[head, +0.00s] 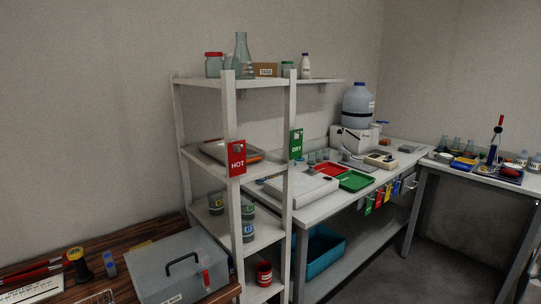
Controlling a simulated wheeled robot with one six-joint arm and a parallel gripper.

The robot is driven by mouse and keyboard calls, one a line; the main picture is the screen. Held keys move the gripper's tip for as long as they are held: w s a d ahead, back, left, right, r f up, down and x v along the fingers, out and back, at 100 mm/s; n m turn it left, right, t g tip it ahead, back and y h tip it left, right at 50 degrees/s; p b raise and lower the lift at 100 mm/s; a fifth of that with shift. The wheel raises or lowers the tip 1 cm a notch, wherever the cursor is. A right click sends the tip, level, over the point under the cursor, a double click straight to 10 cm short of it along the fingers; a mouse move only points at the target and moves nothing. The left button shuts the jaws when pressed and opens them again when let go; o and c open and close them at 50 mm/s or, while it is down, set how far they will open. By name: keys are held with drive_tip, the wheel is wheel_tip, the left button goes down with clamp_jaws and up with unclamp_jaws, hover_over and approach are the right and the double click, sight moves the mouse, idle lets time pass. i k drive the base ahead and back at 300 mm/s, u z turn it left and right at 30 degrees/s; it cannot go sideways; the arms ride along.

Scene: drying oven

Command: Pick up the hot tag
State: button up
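The red hot tag (237,159), with white "HOT" lettering, hangs upright on the front left post of the white shelf rack (237,115). Its printed face is turned toward me and nothing covers it. My gripper is not in the head view.
A green dry tag (296,144) hangs on the rack's other front post. A grey case (180,266) sits on the wooden table at lower left. Glassware including a flask (241,57) stands on the top shelf. Red tray (333,170) and green tray (355,181) lie on the bench right.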

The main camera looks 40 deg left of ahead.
sight(237, 161)
drive_tip(key=u, duration=0.05)
drive_tip(key=i, duration=0.55)
drive_tip(key=u, duration=0.9)
drive_tip(key=i, duration=0.6)
drive_tip(key=u, duration=0.75)
